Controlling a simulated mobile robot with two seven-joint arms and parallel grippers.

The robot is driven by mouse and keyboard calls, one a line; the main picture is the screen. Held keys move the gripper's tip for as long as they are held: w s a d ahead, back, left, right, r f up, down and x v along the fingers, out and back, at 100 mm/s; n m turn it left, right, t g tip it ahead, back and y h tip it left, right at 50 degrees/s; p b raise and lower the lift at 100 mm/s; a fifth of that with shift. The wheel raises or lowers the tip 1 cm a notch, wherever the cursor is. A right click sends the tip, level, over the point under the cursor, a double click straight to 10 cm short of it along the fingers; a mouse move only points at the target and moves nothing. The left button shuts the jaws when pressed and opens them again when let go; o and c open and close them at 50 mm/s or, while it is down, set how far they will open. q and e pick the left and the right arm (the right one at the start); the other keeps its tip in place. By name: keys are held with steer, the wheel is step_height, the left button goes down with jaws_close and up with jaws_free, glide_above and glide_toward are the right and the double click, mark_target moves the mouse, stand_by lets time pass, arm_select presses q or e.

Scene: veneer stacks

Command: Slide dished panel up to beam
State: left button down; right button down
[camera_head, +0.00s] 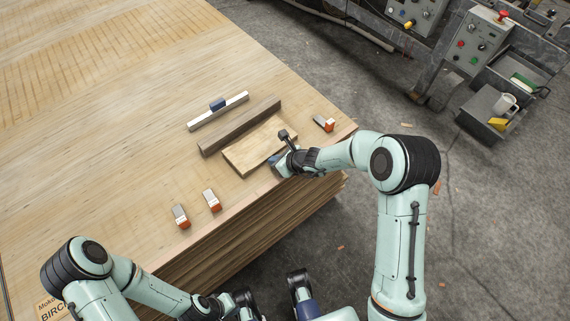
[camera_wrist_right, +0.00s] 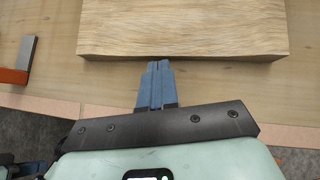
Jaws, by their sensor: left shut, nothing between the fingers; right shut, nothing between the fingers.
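The pale wooden panel (camera_head: 258,149) lies on the large veneer stack, near its front edge. The darker brown beam (camera_head: 238,128) lies along the panel's far side. Any gap between them is narrow, and I cannot tell whether they touch. My right gripper (camera_head: 274,162) is shut and empty at the panel's near edge. In the right wrist view the panel (camera_wrist_right: 185,28) fills the top, and the shut fingertips of my right gripper (camera_wrist_right: 158,64) meet its near edge or stop just short. My left gripper (camera_head: 257,315) is low, off the stack's front, partly cut off by the picture edge.
The stack top (camera_head: 100,130) is otherwise clear leftward.

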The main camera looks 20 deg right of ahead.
mark_target(260, 144)
steer(key=shift+w+a, duration=0.1)
steer(key=shift+w, duration=0.1)
steer(key=shift+w+a, duration=0.55)
steer(key=shift+w, duration=0.25)
